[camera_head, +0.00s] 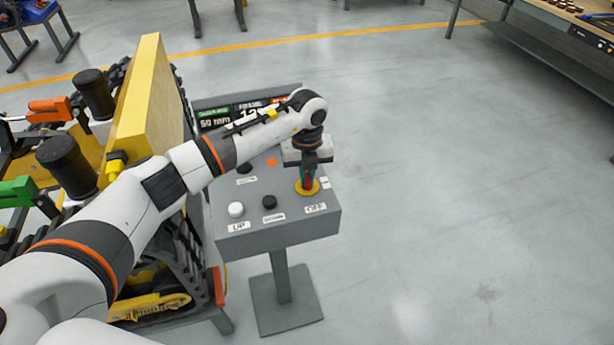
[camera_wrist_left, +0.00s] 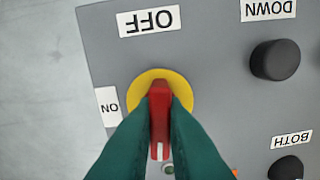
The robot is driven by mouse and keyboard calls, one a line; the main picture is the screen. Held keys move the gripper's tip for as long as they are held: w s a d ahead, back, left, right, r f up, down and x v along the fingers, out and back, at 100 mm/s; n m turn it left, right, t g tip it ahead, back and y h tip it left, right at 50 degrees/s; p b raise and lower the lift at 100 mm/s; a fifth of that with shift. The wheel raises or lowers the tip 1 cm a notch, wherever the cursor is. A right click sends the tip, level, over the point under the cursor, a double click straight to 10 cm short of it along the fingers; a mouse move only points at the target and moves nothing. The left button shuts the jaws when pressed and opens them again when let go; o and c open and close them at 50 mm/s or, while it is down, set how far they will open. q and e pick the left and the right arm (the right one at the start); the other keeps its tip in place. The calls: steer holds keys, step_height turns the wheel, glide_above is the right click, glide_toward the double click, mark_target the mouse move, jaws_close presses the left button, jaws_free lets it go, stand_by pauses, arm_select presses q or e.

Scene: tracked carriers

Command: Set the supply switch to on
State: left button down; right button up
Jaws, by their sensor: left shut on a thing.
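The supply switch is a red handle (camera_wrist_left: 159,110) on a round yellow plate (camera_wrist_left: 143,82); the plate also shows in the head view (camera_head: 307,190). My left gripper (camera_wrist_left: 160,112) comes down from above with its dark green fingers on both sides of the red handle, shut on it. The handle lies along the line toward the OFF label (camera_wrist_left: 149,21), with a white mark on its end away from that label. The ON label (camera_wrist_left: 108,106) is at the plate's left in the wrist view. The fingers hide part of the handle. My right gripper is not in view.
The grey control box (camera_head: 275,231) stands on a post and also bears a white UP button (camera_head: 236,209) and a black DOWN button (camera_head: 269,201). A display board (camera_head: 205,103) stands behind. A yellow panel (camera_head: 143,105) and machinery are at the left. Floor at the right is clear.

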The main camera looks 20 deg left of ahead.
arm_select(q)
steer(key=m+b, duration=0.3)
steer(key=m, duration=0.1)
steer(key=shift+f, duration=0.1)
steer(key=m+b, duration=0.3)
steer(key=m, duration=0.1)
steer(key=shift+m, duration=0.4)
steer(key=m+b, duration=0.2)
steer(key=m, duration=0.1)
steer(key=shift+m+b, duration=0.3)
steer(key=shift+b, duration=0.05)
steer(key=shift+r+m+b, duration=0.2)
steer(key=shift+m+b, duration=0.7)
steer(key=shift+m, duration=1)
steer(key=c, duration=1.5)
jaws_free()
